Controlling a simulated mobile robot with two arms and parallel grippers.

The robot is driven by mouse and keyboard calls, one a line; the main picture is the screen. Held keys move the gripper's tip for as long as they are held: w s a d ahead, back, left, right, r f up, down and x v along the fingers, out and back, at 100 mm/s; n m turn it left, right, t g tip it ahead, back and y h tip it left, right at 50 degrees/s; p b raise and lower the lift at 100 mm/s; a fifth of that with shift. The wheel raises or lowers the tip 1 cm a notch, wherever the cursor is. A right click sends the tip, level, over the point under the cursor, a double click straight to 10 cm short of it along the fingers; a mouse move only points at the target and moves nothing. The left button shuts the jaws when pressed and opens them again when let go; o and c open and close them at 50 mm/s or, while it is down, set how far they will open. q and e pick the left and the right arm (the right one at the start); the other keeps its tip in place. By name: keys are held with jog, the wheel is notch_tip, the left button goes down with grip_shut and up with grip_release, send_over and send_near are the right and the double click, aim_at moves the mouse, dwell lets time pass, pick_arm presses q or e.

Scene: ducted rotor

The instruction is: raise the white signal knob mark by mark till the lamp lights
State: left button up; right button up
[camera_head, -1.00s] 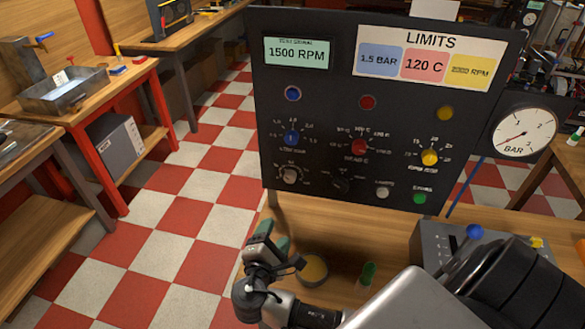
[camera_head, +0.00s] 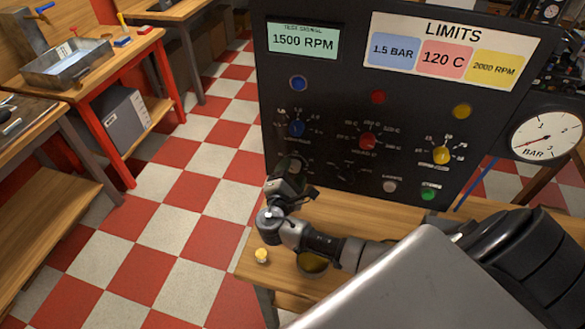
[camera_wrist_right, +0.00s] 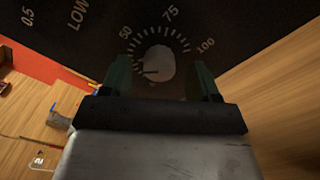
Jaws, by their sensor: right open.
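The white signal knob (camera_wrist_right: 158,65) shows in the right wrist view, inside a ring of ticks marked 50, 75 and 100. A dark line on its face lies toward the left. My right gripper (camera_wrist_right: 161,78) is open, with one finger on each side of the knob; I cannot tell whether they touch it. In the head view my right gripper (camera_head: 294,172) is at the panel's lower left and hides the knob. The blue lamp (camera_head: 298,83), red lamp (camera_head: 378,97) and yellow lamp (camera_head: 462,111) look unlit. My left gripper is not in view.
The black panel (camera_head: 340,65) carries a 1500 RPM display (camera_head: 303,40), a limits card and blue, red and yellow knobs. White and green buttons sit lower right. A gauge (camera_head: 545,134) stands at the right. The wooden bench (camera_head: 350,206) lies below my arm.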

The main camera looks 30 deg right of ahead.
jog(key=shift+w+d, duration=0.25)
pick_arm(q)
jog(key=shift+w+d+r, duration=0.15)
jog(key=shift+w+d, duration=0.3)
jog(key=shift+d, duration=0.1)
pick_arm(e)
jog(key=shift+c, duration=0.4)
jog(key=c, duration=0.8)
jog(key=shift+f, duration=0.1)
jog(key=shift+c, duration=0.2)
jog(key=m+b, duration=0.4)
jog(key=b, duration=0.1)
jog(key=shift+f, duration=0.2)
jog(key=shift+r+m+b, duration=0.2)
jog(key=shift+m+b, duration=0.2)
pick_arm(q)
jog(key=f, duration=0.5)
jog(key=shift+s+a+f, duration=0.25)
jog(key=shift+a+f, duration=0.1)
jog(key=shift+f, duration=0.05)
pick_arm(e)
jog(key=shift+r, duration=0.1)
